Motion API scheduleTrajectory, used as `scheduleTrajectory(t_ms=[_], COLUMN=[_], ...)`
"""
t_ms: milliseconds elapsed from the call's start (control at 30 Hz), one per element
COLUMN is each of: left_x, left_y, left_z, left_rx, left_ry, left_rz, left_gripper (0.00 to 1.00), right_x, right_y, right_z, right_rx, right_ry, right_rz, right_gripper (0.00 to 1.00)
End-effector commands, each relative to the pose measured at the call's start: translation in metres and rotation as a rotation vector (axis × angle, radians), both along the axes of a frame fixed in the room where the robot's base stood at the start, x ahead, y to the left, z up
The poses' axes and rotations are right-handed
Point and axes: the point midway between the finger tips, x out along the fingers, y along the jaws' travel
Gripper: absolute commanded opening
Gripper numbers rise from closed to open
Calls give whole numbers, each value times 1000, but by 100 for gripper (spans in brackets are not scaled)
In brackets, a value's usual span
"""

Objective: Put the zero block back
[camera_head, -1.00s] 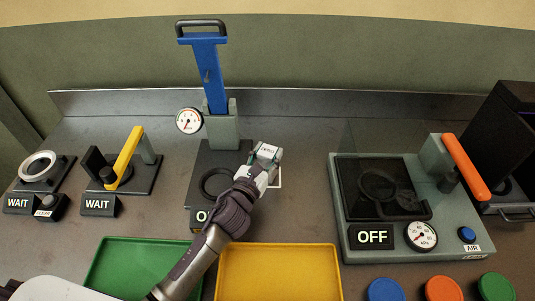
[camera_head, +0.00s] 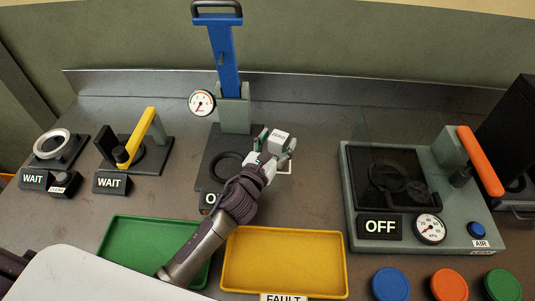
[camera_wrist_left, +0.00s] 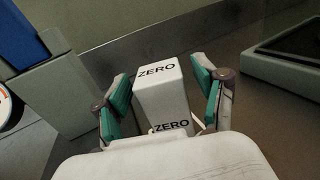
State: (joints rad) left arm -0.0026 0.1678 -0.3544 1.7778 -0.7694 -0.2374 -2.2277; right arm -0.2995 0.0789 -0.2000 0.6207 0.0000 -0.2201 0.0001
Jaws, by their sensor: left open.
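The white zero block (camera_head: 280,138), marked ZERO, stands just right of the blue-lever press (camera_head: 226,75). It also shows upright in the left wrist view (camera_wrist_left: 163,95), with ZERO on its top and near face. My left gripper (camera_head: 272,147) is open, with its teal-padded fingers on either side of the block. In the left wrist view a gap shows between the fingers (camera_wrist_left: 165,100) and the block. Part of a white outline (camera_head: 285,168) shows on the table by the gripper. My right gripper is not in view.
A green tray (camera_head: 118,228) and a yellow tray (camera_head: 285,288) lie in front, the yellow one labelled FAULT. A grey-green machine with an orange handle (camera_head: 480,160) stands at right. Two WAIT stations (camera_head: 32,180) stand at left. Coloured discs (camera_head: 390,284) are at front right.

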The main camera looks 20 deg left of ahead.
Motion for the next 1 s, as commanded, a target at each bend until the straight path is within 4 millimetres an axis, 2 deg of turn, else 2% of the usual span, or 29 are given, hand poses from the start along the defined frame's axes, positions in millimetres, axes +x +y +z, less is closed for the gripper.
scheduleTrajectory(t_ms=[300, 500, 700, 1000], left_x=[-68, -98, -109, -109], left_y=[13, 19, 21, 21], left_z=[-5, -3, -1, 0], left_rx=[1, 0, 0, 0], left_ry=[4, 2, 1, 1], left_rz=[-1, 0, 0, 0], left_gripper=[71, 71, 71, 71], right_x=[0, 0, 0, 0], right_y=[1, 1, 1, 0], right_z=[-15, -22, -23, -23], right_rx=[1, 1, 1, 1], right_ry=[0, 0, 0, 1], right_rz=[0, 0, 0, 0], right_gripper=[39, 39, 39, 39])
